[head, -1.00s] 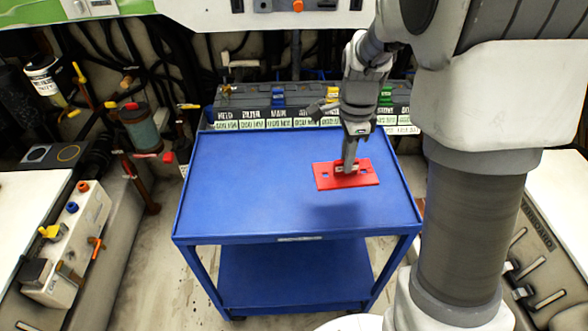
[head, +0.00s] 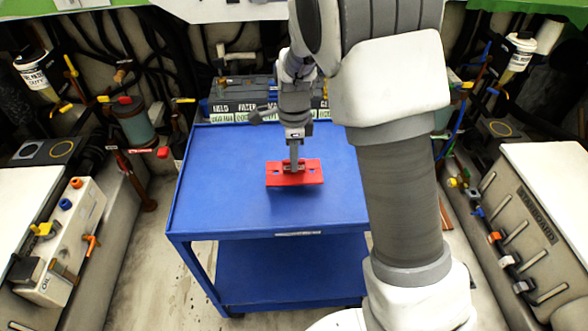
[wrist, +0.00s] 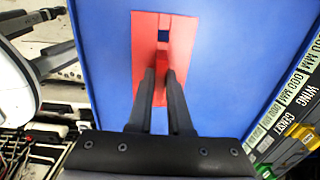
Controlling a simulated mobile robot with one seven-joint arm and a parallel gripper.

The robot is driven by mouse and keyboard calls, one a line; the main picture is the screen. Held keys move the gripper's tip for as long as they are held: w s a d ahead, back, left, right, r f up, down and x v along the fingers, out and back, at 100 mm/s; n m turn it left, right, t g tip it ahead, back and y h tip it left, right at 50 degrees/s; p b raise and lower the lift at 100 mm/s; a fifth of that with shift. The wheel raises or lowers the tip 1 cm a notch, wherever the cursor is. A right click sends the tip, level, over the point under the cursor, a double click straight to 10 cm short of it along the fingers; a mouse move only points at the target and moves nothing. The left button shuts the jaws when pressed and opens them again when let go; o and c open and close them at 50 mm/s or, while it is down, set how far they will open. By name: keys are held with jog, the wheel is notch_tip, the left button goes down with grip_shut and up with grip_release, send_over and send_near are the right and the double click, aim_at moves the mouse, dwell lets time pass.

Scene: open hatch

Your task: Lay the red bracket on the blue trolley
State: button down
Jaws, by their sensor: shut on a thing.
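The red bracket (head: 312,177) is a flat red plate with square holes and a raised middle part. My gripper (head: 294,168) points down and is shut on that raised part. The wrist view shows both fingers (wrist: 162,75) closed on the bracket (wrist: 145,45). The blue trolley (head: 230,165) stands in the middle of the head view with a flat, otherwise bare top and a lower shelf. The bracket is over the middle of the top, roughly level. A shadow shows just below it; whether it touches the top I cannot tell.
A row of dark labelled boxes (head: 228,108) stands behind the trolley. A white unit with coloured knobs (head: 68,240) is at the left, and a pale panel with slots (head: 530,215) at the right. Pipes and valves line the back wall. The trolley top around the bracket is clear.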

jog(key=shift+f+b, duration=0.35)
jog(key=shift+f, duration=1.5)
jog(key=shift+f, duration=0.1)
jog(key=c, duration=0.8)
grip_release()
jog(key=shift+c, duration=0.2)
